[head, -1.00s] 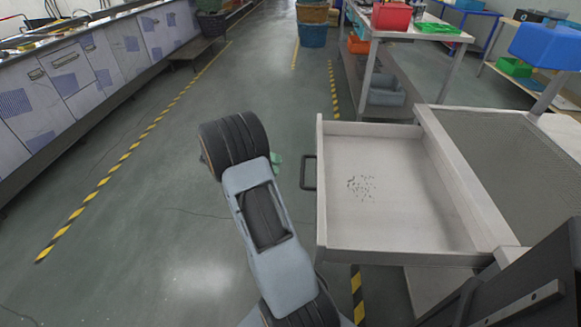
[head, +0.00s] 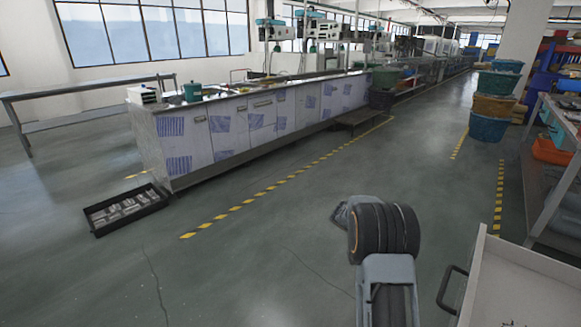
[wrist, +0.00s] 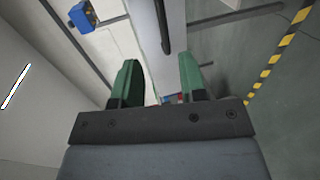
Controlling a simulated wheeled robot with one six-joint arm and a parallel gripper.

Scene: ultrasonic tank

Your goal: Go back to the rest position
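My gripper (wrist: 158,82) shows in the wrist view with its two green fingers apart and nothing between them, so it is open and empty. In the head view my arm rises at the lower right, and its gripper end is hidden behind the dark wrist joint. The open drawer (head: 515,285) stands just right of my arm, its black handle (head: 452,290) facing it; a gap of floor shows between them. In the wrist view a dark bar, likely that handle (wrist: 163,25), and a pale drawer front lie beyond the fingers.
A long counter (head: 255,125) runs along the left, with a black tray of metal parts (head: 125,207) on the floor near its end. Stacked baskets (head: 492,105) stand at the back right beside a metal table (head: 555,150). The middle floor is clear.

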